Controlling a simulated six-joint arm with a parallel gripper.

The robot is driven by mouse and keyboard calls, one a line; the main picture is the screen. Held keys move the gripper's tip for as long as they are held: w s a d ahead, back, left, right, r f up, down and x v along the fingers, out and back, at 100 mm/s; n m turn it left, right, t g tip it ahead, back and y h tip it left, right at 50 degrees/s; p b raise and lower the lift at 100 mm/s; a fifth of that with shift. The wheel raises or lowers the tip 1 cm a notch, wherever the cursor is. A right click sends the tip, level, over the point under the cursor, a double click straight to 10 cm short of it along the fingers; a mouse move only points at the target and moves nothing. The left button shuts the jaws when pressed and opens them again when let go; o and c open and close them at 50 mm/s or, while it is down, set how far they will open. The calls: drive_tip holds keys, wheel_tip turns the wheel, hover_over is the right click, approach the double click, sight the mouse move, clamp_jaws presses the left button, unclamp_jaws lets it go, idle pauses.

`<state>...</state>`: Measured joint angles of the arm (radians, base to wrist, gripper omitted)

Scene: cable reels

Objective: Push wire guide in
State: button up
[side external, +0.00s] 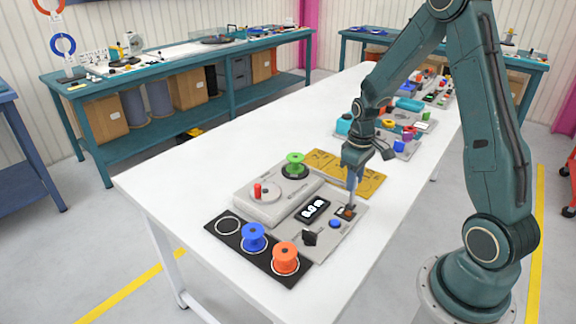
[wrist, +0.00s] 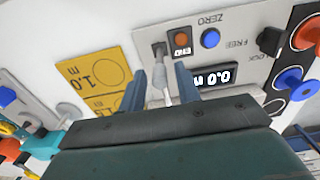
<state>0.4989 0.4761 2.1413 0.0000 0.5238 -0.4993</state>
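The grey machine panel (side external: 325,235) lies on the white table, with an orange square button (side external: 347,212) near its right corner. In the wrist view, a pale grey rod with a dark end (wrist: 158,62), possibly the wire guide, stands beside the orange button (wrist: 181,40). My gripper (wrist: 160,68) has its two fingers on either side of this rod, with gaps showing on both sides. In the side view my gripper (side external: 351,203) points down, low over the panel beside the orange button. Whether the fingertips touch the panel cannot be told.
The panel also carries a blue button (side external: 335,223), a display reading 0.0 (wrist: 213,77) and a black knob (side external: 310,237). Blue (side external: 253,237) and orange (side external: 286,258) spools stand on a black strip. A green spool (side external: 296,164) and yellow plate (side external: 338,171) are behind.

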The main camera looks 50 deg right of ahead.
clamp_jaws()
drive_tip(key=shift+w, duration=1.7)
drive_tip(key=shift+o, duration=0.4)
unclamp_jaws()
wheel_tip(320, 180, up, 7)
